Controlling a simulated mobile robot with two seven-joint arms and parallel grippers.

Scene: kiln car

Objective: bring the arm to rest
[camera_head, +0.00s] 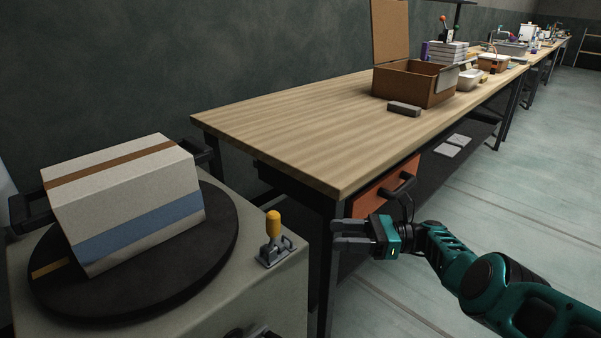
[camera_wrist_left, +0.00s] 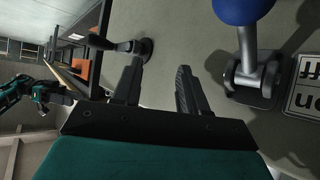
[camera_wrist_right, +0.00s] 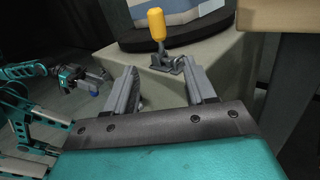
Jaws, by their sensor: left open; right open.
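My right gripper (camera_head: 337,234) is open and empty in the head view, in front of the bench end and right of a toggle clamp with a yellow handle (camera_head: 273,224). The handle stands upright. In the right wrist view the open fingers (camera_wrist_right: 160,72) point toward the same yellow-handled clamp (camera_wrist_right: 156,26), apart from it. My left gripper is outside the head view. In the left wrist view its fingers (camera_wrist_left: 160,72) are open and empty, beside a clamp with a blue handle (camera_wrist_left: 245,60). The left gripper (camera_wrist_right: 95,76) also shows in the right wrist view.
A striped block (camera_head: 130,190) sits on a dark turntable (camera_head: 215,255) at the left. A wooden bench (camera_head: 290,120) carries an open brown box (camera_head: 410,85) and a grey block (camera_head: 404,109). An orange drawer (camera_head: 372,199) is under the bench. The floor at the right is clear.

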